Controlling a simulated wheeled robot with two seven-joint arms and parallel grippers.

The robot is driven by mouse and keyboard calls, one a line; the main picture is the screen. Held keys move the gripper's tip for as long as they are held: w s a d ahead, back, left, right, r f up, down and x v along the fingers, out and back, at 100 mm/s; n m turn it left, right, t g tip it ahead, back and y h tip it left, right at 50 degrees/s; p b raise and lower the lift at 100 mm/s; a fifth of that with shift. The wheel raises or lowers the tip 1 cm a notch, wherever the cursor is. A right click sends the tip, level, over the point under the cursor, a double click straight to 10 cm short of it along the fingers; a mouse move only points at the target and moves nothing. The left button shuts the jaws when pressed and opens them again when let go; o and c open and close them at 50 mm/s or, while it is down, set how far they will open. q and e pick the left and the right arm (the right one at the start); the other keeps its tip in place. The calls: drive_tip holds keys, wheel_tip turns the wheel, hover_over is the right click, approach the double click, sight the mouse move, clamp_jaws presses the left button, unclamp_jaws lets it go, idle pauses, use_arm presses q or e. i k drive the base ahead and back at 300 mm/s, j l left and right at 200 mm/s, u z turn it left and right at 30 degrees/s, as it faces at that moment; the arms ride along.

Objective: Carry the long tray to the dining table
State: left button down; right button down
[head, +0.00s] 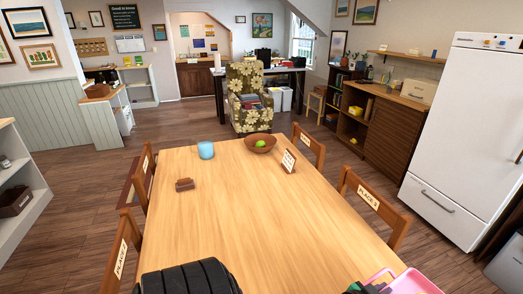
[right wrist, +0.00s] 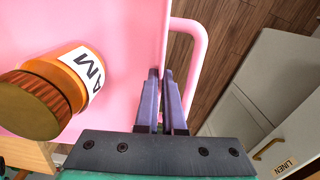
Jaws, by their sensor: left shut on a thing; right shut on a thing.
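The long tray (head: 415,284) is pink and shows only in part at the bottom right of the head view, with a looped handle. My left gripper (head: 366,286), mostly cut off by the frame edge, is shut at that handle. In the right wrist view the tray (right wrist: 120,20) fills the left side. My right gripper (right wrist: 165,78) is shut at its end, by another pink handle (right wrist: 198,50). An orange jar (right wrist: 55,88) with a brown lid and a label reading "AM" is at the tray. The dining table (head: 225,215) is light wood, straight ahead. Whether the tray touches it is hidden.
On the table are a blue mug (head: 206,150), a bowl (head: 260,143) with green fruit, a small card stand (head: 289,161) and a brown block (head: 184,184). Labelled chairs (head: 372,205) line both sides. A white fridge (head: 458,140) stands right. The table's middle is clear.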

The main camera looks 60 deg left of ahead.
sight(275, 276)
drive_tip(key=i+u, duration=0.15)
drive_tip(key=u, duration=0.3)
drive_tip(key=i+l+u, duration=0.1)
drive_tip(key=u, duration=0.35)
drive_tip(key=l+u, duration=0.25)
drive_tip(key=u, duration=0.2)
drive_tip(key=i+l+u, duration=0.15)
drive_tip(key=u, duration=0.3)
drive_tip(key=l+u, duration=0.25)
drive_tip(key=u, duration=0.2)
drive_tip(key=l+u, duration=0.2)
drive_tip(key=u, duration=0.2)
